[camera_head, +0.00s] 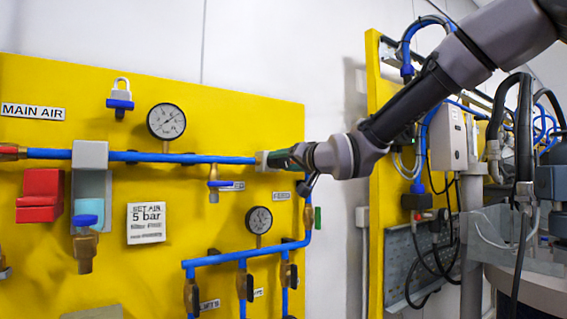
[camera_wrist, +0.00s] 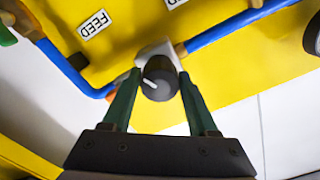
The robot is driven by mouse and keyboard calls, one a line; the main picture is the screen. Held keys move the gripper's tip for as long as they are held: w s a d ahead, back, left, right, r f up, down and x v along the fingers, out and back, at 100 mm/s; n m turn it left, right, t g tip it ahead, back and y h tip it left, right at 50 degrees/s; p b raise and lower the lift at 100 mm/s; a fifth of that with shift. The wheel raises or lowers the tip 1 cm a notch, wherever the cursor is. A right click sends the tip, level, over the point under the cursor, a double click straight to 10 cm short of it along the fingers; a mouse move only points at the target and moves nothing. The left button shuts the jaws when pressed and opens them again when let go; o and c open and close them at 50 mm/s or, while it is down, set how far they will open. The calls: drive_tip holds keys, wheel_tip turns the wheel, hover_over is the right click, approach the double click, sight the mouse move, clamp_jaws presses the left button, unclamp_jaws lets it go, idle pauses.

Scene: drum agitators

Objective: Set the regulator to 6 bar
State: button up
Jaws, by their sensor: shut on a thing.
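The regulator shows in the wrist view as a light block (camera_wrist: 150,50) on the blue pipe with a round dark knob (camera_wrist: 160,80) that has a white pointer line. My gripper (camera_wrist: 160,84) has one green finger on each side of this knob and is shut on it. In the head view my gripper (camera_head: 282,158) is at the right end of the upper blue pipe, against the pale regulator body (camera_head: 263,162); the knob is hidden there. A lower gauge (camera_head: 259,220) and an upper gauge (camera_head: 166,121) have white faces; their readings are too small to tell.
The yellow panel (camera_head: 60,90) carries a sign (camera_head: 147,223) reading "SET AIR 5 bar". A padlocked blue valve (camera_head: 120,98), a red block (camera_head: 40,195) and a lower blue manifold pipe (camera_head: 225,258) are on it. A second yellow panel with hoses stands at right.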

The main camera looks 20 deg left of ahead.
drive_tip(key=m, duration=0.4)
drive_tip(key=shift+m, duration=0.4)
idle(0.4)
drive_tip(key=o, duration=1.4)
drive_tip(key=shift+c, duration=0.2)
drive_tip(key=v, duration=1.1)
drive_tip(key=shift+w, duration=0.1)
